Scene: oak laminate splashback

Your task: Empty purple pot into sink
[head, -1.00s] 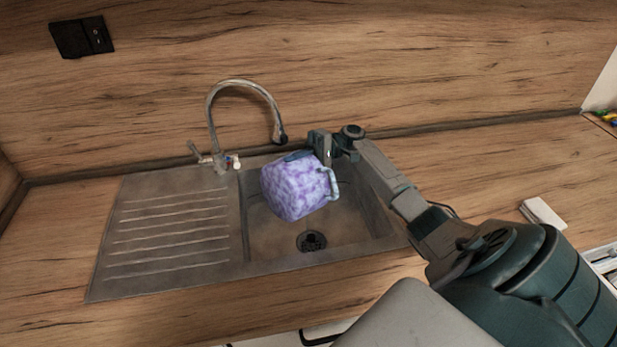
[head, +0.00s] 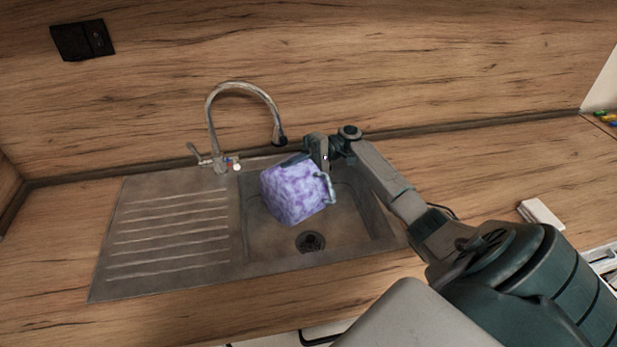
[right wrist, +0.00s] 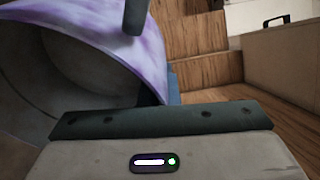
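The purple mottled pot (head: 293,193) hangs tilted above the sink basin (head: 352,222), with a grey-blue handle (head: 328,187) on its right side. Its opening is turned away in the head view. In the right wrist view, the purple pot wall (right wrist: 108,32) curves around a grey, bare-looking interior. My right gripper (head: 309,158) is at the pot's upper back edge, and its fingers appear shut on the pot's rim. Fingers also show in the right wrist view (right wrist: 140,65). Any contents are not visible. My left gripper is out of view.
A curved tap (head: 243,88) rises behind the basin, left of the pot. The ribbed drainboard (head: 165,235) is clear. The drain (head: 310,242) lies on the basin floor. A white block (head: 540,213) is on the counter at right. A black socket (head: 83,40) is on the wooden splashback.

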